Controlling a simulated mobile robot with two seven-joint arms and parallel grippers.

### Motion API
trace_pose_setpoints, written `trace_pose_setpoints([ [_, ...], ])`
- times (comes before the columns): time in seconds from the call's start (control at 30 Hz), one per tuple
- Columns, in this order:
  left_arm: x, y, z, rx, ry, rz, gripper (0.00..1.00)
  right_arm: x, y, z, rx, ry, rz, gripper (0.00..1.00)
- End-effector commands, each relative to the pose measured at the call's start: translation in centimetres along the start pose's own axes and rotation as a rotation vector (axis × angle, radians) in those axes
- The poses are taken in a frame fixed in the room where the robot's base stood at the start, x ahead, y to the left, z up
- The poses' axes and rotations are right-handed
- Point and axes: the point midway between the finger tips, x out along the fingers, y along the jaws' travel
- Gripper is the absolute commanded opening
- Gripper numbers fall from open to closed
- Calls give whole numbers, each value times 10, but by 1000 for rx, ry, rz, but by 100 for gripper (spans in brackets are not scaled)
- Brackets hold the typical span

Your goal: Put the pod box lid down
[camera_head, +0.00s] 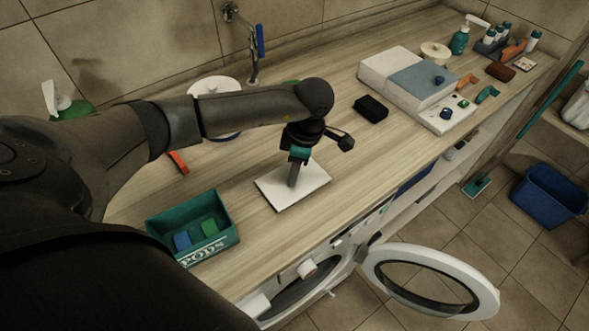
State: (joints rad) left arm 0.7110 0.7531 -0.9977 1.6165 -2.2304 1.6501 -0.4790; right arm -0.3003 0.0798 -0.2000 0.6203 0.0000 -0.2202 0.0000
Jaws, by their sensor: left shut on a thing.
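The pod box (172,254) is a green open-topped box marked "PODS" on the counter at the lower left. A blue pod (182,241) and a green pod (209,227) show inside it. The pod box lid (312,187) appears as a flat white rectangular panel with a dark edge, right of the box. My left gripper (294,180) reaches down over the middle of the lid and is shut on it. The lid is level, flat on the counter or just above it; I cannot tell which. The gripper hides the grip point. My right gripper is not in view.
A black block (371,108) lies on the wooden counter (330,130) behind and right of the lid. A white-and-blue machine (405,78) stands farther right. Below the front edge, a washer's round door (430,283) hangs open. A basin and tap are behind my arm.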

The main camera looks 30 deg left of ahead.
Motion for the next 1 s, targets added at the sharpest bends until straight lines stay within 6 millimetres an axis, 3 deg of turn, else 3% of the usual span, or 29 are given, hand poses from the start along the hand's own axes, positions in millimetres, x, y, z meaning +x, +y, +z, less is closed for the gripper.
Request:
trace_pose_setpoints([
  [0.3,3,1,1,0,-1,1,0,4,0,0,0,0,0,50],
  [0.33,3,0,1,0,-1,1,31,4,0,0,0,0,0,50],
  [0.6,2,0,0,-1,-1,1,60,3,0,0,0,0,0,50],
  [0.87,1,0,0,-1,-1,1,60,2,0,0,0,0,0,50],
  [1.0,-10,2,1,0,-4,5,60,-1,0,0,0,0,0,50],
])
